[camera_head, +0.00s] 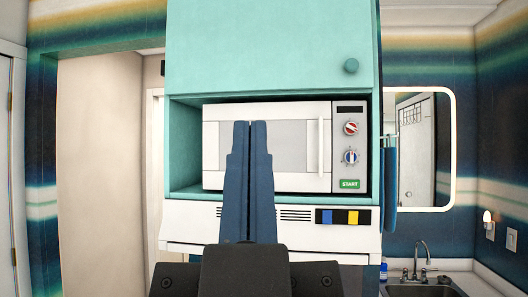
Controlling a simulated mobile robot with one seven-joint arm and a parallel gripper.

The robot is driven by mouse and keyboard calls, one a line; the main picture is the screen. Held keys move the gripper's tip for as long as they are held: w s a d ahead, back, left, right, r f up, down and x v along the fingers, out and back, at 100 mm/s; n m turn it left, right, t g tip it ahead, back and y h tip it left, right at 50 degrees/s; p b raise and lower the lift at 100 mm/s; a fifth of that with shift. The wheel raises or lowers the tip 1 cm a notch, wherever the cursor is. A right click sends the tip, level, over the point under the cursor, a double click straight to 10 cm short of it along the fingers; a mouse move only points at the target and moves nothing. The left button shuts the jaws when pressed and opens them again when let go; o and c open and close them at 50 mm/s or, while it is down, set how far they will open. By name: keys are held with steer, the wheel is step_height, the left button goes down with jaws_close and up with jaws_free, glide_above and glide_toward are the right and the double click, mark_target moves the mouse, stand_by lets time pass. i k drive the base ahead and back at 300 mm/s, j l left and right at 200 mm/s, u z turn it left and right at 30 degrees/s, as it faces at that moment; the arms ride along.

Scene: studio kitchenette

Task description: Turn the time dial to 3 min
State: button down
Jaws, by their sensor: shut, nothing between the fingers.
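A white microwave (212,150) sits in a teal cabinet niche. Its grey control panel (341,170) on the right carries a red-and-white dial (351,128) above a blue-and-white dial (351,156). The labels are too small to read, so I cannot tell which is the time dial or its setting. A green START button (349,184) is below them. My gripper (250,124) points up with its blue fingers shut and empty. In the picture it overlaps the microwave door, left of the dials. It hides part of the door and does not appear to touch either dial.
The teal cabinet door (265,45) with a round knob (351,66) is above the microwave. The vertical door handle (321,147) stands just left of the panel. A blue towel (390,170) hangs right of the cabinet. A sink (425,287) is at lower right.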

mark_target(351, 157)
steer(key=k+l+u, duration=0.2)
steer(key=l, duration=0.2)
steer(key=k+l+u, duration=0.15)
steer(key=k+l, duration=0.2)
steer(key=i+l+u, duration=0.2)
steer(key=l, duration=0.2)
steer(key=i+l+u, duration=0.2)
steer(key=l, duration=0.2)
steer(key=l+u, duration=0.15)
steer(key=l, duration=0.25)
steer(key=i+l+u, duration=0.2)
steer(key=l, duration=0.25)
steer(key=l+u, duration=0.2)
steer(key=l, duration=0.25)
steer(key=i+l, duration=0.35)
steer(key=l, duration=0.15)
steer(key=u, duration=0.05)
